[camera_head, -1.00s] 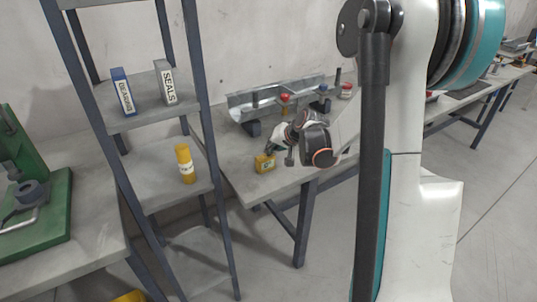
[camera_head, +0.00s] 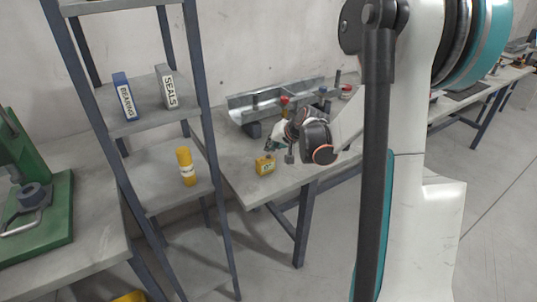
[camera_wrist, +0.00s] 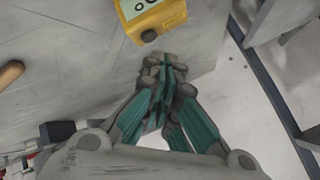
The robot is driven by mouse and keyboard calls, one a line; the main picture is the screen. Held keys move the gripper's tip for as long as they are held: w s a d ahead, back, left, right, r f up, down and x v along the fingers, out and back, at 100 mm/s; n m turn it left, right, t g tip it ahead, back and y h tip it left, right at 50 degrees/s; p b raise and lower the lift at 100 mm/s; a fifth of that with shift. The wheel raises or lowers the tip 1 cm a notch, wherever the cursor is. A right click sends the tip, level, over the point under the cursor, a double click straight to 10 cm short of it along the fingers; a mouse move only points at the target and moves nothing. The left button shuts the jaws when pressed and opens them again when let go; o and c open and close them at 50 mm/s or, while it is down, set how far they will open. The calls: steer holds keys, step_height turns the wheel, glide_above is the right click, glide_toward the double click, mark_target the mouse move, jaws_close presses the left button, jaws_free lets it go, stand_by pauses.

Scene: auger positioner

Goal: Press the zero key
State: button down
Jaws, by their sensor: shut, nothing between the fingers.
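A small yellow box (camera_head: 265,165) with a pale face stands near the front left corner of the workbench (camera_head: 228,160). In the wrist view the yellow box (camera_wrist: 158,20) is at the top edge and partly cut off. No zero key can be made out. My gripper (camera_wrist: 168,62) is shut and empty, its tips just below the box in the wrist view. In the head view my gripper (camera_head: 270,147) is beside and above the box; contact cannot be told.
A metal trough (camera_head: 255,103) lies at the back of the bench, with red-capped items near it. A shelf rack (camera_head: 160,170) with a yellow bottle (camera_head: 186,167) stands left. A wooden handle (camera_wrist: 10,74) lies left in the wrist view.

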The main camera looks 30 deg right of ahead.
mark_target(271, 156)
step_height(271, 156, up, 6)
steer(key=p, duration=0.4)
stand_by(0.5)
